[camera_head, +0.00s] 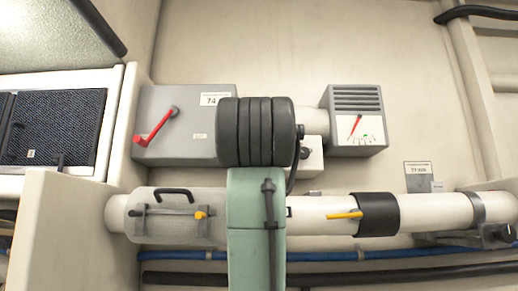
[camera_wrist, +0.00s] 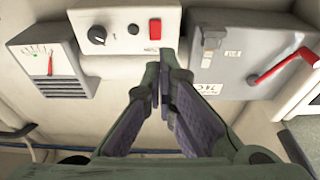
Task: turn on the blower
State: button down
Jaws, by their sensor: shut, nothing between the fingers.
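A pale control box (camera_wrist: 118,42) shows in the wrist view with a black rotary knob (camera_wrist: 97,35), a small black button (camera_wrist: 133,29) and a red rocker switch (camera_wrist: 155,27). Any label naming the blower is too small to read. My gripper (camera_wrist: 162,78) is shut and empty. Its fingertips appear just below the red switch in the picture; I cannot tell whether they touch the box. In the head view the same box (camera_head: 312,160) is mostly hidden behind my arm, and my gripper is hidden too.
A grey box (camera_head: 180,110) with a red lever (camera_head: 154,128) is left of the control box in the head view. A grey gauge box (camera_head: 356,120) is to its right. A white pipe (camera_head: 435,212) with a yellow handle (camera_head: 345,215) runs below.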

jog(key=p+x, duration=0.6)
jog(key=x, duration=0.7)
jog(key=shift+w, duration=0.1)
